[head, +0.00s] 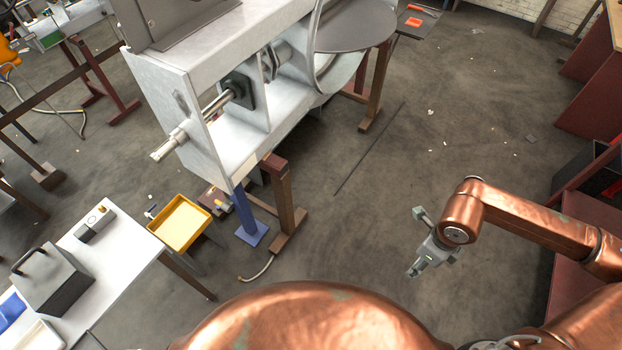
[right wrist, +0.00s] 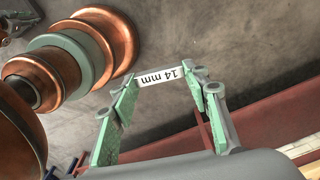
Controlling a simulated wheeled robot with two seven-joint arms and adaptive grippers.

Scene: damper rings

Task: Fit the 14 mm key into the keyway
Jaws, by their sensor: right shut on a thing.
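The 14 mm key (right wrist: 160,75) is a small pale bar with a "14 mm" label in the right wrist view. My right gripper (head: 413,272) is shut on it, with one finger at each end of the bar in the wrist view. In the head view this gripper hangs over open floor at the right, and the key is too small to make out there. A metal shaft (head: 167,148) sticks out of the pale machine frame (head: 190,85) at upper left, far from the gripper. I cannot make out the keyway. My left gripper is not in view.
A white table (head: 125,262) at lower left holds a dark box (head: 50,280) and a small grey block (head: 95,225). A yellow tray (head: 180,222) stands beside it. Dark red furniture (head: 590,85) lines the right edge.

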